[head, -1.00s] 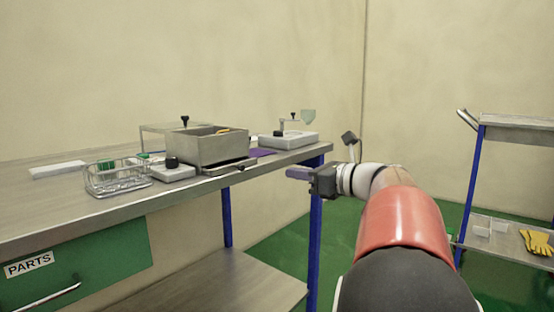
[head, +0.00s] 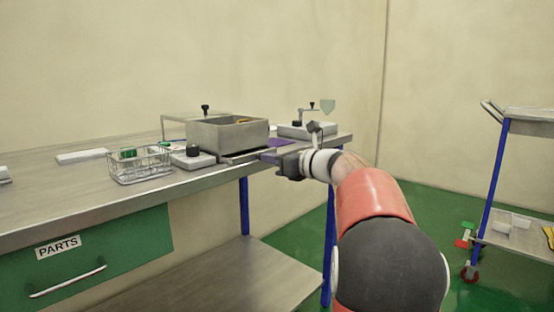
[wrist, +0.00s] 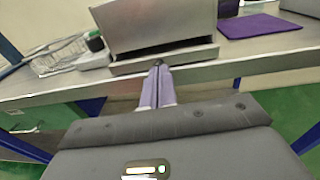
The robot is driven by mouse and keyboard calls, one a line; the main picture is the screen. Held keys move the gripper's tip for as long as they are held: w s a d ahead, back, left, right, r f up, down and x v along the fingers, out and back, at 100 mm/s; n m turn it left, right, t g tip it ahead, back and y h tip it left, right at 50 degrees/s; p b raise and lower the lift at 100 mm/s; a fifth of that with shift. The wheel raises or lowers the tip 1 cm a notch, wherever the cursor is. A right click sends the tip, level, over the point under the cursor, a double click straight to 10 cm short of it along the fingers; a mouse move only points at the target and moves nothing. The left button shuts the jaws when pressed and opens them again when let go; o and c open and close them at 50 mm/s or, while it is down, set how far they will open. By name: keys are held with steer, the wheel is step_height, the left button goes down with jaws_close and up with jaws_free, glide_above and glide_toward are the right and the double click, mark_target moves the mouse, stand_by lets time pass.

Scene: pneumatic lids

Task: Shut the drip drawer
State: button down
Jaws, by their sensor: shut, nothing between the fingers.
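The drip drawer (head: 238,158) is a shallow steel tray low on the front of an open-topped steel box (head: 228,135). In the wrist view its front (wrist: 200,60) stands out from the box (wrist: 155,25), with a dark gap behind it, so it is partly open. A small dark knob or catch is at the middle of its front. My gripper (head: 266,157) is shut and empty, its purple fingers pointing at the drawer. In the wrist view the fingertips (wrist: 159,66) are at the middle of the drawer front; I cannot tell whether they touch.
A wire basket (head: 140,166) and a pale block with a black knob (head: 193,158) stand left of the box on the bench (head: 90,205). A purple mat (wrist: 260,25) lies to its right. A trolley (head: 530,120) stands far right.

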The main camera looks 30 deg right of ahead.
steer(key=shift+r+p+x, duration=0.1)
steer(key=shift+p+x, duration=0.4)
steer(key=shift+x, duration=0.55)
steer(key=shift+r+p+x, duration=0.15)
steer(key=shift+p+x, duration=0.35)
steer(key=shift+x, duration=0.5)
steer(key=shift+w, duration=0.1)
steer(key=shift+d, duration=0.1)
